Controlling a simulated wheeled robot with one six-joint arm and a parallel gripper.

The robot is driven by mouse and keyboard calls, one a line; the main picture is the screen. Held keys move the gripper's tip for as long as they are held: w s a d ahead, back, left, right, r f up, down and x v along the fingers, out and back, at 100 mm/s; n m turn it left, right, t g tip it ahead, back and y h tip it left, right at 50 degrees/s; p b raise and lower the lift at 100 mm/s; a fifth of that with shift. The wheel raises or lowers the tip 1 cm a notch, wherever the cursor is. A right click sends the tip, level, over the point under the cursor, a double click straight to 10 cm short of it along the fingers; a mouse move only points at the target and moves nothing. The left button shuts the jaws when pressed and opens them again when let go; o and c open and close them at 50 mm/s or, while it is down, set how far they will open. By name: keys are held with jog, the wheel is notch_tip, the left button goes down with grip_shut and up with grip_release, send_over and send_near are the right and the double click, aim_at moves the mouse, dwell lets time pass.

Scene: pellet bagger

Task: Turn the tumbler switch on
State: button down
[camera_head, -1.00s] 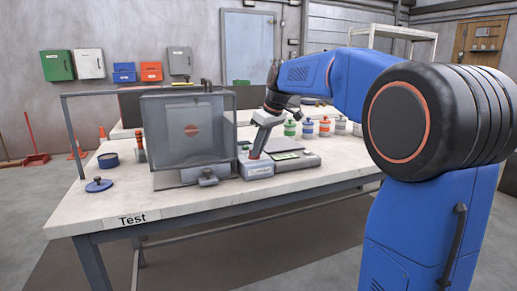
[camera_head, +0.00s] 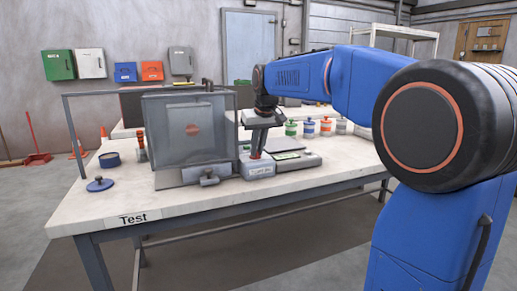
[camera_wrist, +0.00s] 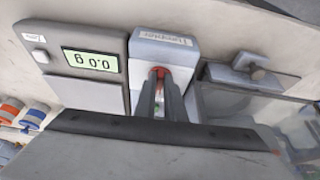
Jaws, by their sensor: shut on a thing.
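The tumbler switch is a small grey box (camera_head: 257,170) with a printed label on the bench. In the wrist view the box (camera_wrist: 150,46) carries a red switch part (camera_wrist: 157,71), largely hidden by my fingers. My gripper (camera_head: 257,154) reaches down from above, with its fingertips at the red part. In the wrist view the fingers (camera_wrist: 160,84) are close together, shut on the red switch. A small green spot shows between the fingers lower down. The exact tilt of the switch lever is hidden.
A clear-walled grey enclosure (camera_head: 165,150) with a red disc inside stands just left of the switch box. A scale (camera_wrist: 70,92) reading 0.0 g sits on the other side. Several coloured-lid jars (camera_head: 309,129) stand behind. A blue lid (camera_head: 99,184) lies front left.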

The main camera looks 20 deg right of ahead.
jog(key=shift+a+m+h, duration=0.2)
jog(key=shift+m+h, duration=0.2)
jog(key=shift+m, duration=0.7)
jog(key=shift+a+m+h, duration=0.2)
jog(key=shift+m+h, duration=0.2)
jog(key=shift+m, duration=0.7)
jog(key=shift+g, duration=0.3)
jog(key=c, duration=1.8)
grip_release()
jog(key=shift+c, duration=0.2)
jog(key=v, duration=1.7)
jog(key=shift+o, duration=0.4)
jog(key=shift+s+a+r, duration=0.1)
jog(key=shift+a, duration=0.05)
